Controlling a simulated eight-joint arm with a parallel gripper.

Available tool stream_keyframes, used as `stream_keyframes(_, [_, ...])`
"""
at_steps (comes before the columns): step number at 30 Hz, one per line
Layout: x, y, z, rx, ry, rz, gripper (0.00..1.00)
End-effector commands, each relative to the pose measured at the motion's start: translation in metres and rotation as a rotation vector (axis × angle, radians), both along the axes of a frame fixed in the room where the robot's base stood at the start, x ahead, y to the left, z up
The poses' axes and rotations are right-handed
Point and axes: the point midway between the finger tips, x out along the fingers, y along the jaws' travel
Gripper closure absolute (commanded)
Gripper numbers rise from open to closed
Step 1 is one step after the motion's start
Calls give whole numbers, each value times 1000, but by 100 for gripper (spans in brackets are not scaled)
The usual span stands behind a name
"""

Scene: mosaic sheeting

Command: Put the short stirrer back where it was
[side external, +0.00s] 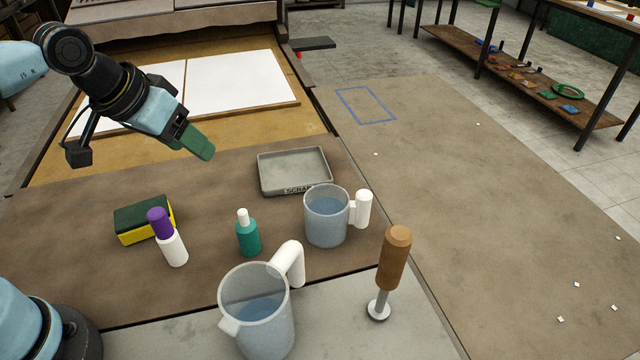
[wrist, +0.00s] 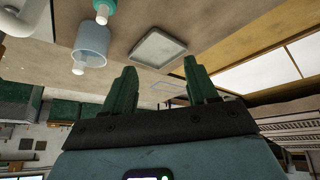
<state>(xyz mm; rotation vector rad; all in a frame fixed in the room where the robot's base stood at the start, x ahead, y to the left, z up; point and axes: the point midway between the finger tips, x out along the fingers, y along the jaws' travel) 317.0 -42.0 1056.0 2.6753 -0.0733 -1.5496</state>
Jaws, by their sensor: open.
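My gripper (side external: 198,142) is raised above the left part of the bench, in front of the white boards. In the wrist view my gripper (wrist: 161,80) has its two green fingers apart, with nothing between them. A tool with a brown handle (side external: 394,258), a short metal shaft and a white disc at its foot stands slightly tilted at the front right, far from my gripper. I cannot tell whether it is the short stirrer. No other stirrer is clear to see. A clear jug (side external: 262,325) and a clear mug (side external: 326,225) hold bluish liquid.
A green and yellow sponge (side external: 144,218), a purple-capped white bottle (side external: 172,249) and a teal bottle (side external: 248,240) stand on the bench. A grey scrap tray (side external: 293,170) lies behind the mug. A blue outline (side external: 366,105) marks bare surface at the back right.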

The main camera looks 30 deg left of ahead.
Motion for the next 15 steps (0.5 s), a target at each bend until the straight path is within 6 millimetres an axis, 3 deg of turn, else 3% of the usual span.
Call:
stream_keyframes(1, [-9,13,-10,13,-25,12,42])
stream_keyframes(6, [-24,37,-32,53,-86,20,42])
stream_keyframes(15, [-28,43,-38,67,-101,20,42])
